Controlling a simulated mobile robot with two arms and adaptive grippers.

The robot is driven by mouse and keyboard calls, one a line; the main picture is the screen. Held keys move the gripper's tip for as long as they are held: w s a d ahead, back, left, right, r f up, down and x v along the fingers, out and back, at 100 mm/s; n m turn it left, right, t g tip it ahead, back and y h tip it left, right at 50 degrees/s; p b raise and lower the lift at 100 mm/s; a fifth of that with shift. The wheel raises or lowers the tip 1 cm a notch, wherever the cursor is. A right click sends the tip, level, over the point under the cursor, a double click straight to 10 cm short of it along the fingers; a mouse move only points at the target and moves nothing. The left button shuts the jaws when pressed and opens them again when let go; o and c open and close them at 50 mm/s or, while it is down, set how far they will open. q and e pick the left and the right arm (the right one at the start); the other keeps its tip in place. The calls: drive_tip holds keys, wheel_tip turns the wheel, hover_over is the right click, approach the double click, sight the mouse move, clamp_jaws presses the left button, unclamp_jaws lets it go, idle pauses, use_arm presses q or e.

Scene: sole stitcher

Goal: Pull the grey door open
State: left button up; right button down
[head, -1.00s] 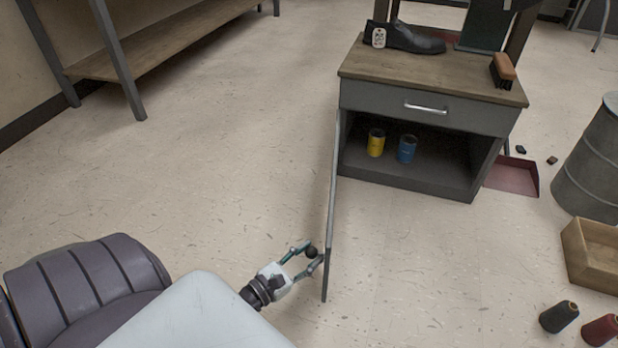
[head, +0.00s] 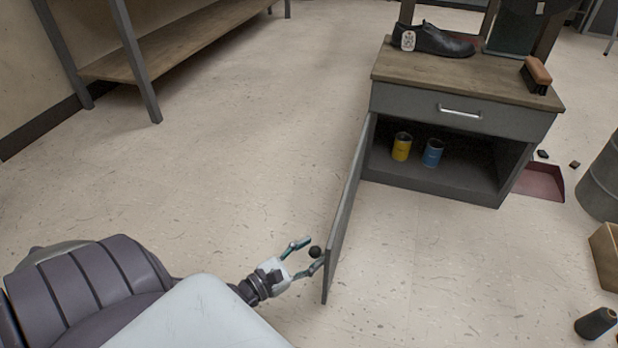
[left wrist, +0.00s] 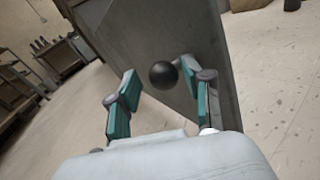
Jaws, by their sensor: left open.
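The grey door (head: 346,215) of the low cabinet (head: 446,192) stands wide open, swung out toward me from the cabinet's left side. Its round black knob (head: 315,252) is on the door's outer face near the free edge. My left gripper (head: 304,256) is open, with its fingers on either side of the knob. In the left wrist view, the knob (left wrist: 163,75) sits between the two spread fingers (left wrist: 160,92), with gaps visible on both sides, and the door (left wrist: 165,35) is behind it. My right gripper is not in view.
A yellow can (head: 402,147) and a blue can (head: 433,153) stand inside the cabinet. A shoe (head: 440,41) and a brush (head: 536,76) are on top. A black spool (head: 596,323) and a wooden box (head: 606,255) are at right. The floor left of the door is clear.

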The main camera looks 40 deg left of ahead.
use_arm(q)
drive_tip(key=shift+o, duration=1.2)
drive_tip(key=shift+w+a, duration=0.7)
drive_tip(key=shift+s+y, duration=0.15)
drive_tip(key=shift+y, duration=0.15)
drive_tip(key=s+a, duration=0.2)
drive_tip(key=s, duration=1)
